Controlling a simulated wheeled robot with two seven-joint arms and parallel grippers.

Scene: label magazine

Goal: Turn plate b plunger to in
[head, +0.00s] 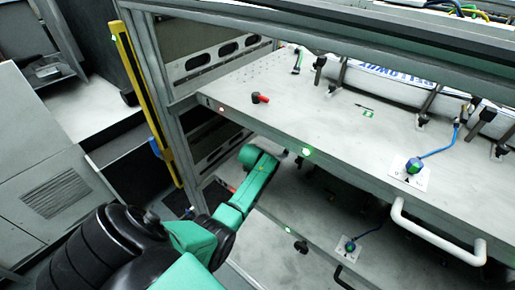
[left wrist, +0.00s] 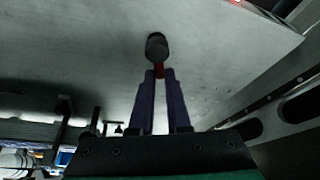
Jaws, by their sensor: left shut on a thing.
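In the left wrist view a plunger with a dark round knob (left wrist: 157,45) and a red part (left wrist: 159,71) stands on a grey plate (left wrist: 90,55). My left gripper (left wrist: 159,74) is shut on the plunger, with one finger on each side of the red part. In the head view my left arm reaches under the upper plate (head: 290,120), over the lower plate (head: 268,222). The gripper and the held plunger are hidden there. Another plunger, red with a dark end (head: 260,98), lies on the upper plate. I cannot read any plate letter.
The upper plate's front edge and a metal post (head: 160,90) with a yellow strip (head: 143,100) stand close to my left arm. A white handle (head: 430,237) sticks out at the right.

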